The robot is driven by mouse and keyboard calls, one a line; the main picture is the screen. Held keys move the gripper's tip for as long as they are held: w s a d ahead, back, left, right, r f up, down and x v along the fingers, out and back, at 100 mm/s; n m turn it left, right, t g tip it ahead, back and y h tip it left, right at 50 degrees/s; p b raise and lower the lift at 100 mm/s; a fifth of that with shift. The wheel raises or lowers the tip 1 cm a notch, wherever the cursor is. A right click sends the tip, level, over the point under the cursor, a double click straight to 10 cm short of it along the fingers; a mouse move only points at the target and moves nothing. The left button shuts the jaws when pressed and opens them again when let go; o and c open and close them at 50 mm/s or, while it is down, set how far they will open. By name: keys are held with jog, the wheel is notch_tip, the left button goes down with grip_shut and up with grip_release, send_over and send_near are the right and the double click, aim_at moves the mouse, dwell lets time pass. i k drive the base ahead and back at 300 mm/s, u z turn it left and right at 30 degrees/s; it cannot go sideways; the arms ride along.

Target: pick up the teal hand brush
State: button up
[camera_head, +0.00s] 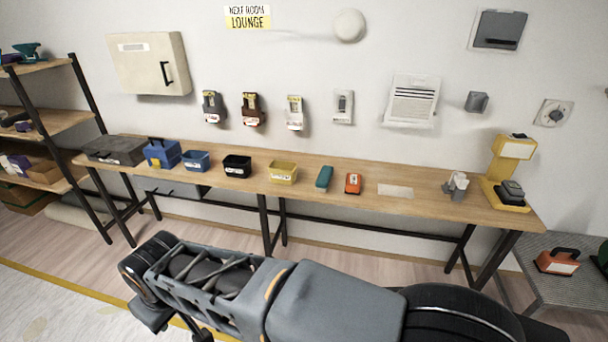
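A small teal block-like object (324,178), which looks like the teal hand brush, stands near the middle of the long wooden workbench (430,197). It is between a yellow bin (283,173) and an orange-red item (353,184), apart from both. Its bristles cannot be made out. My arm stretches across the bottom foreground, below and in front of the bench. My gripper is not in view, so its opening cannot be seen.
Shelving (45,122) is at left. Dispensers hang on the wall above.

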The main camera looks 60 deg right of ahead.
aim_at(322, 181)
jog(key=z, duration=0.25)
jog(key=i, duration=0.8)
jog(key=z, duration=1.4)
jog(key=i, duration=0.65)
jog(key=z, duration=0.6)
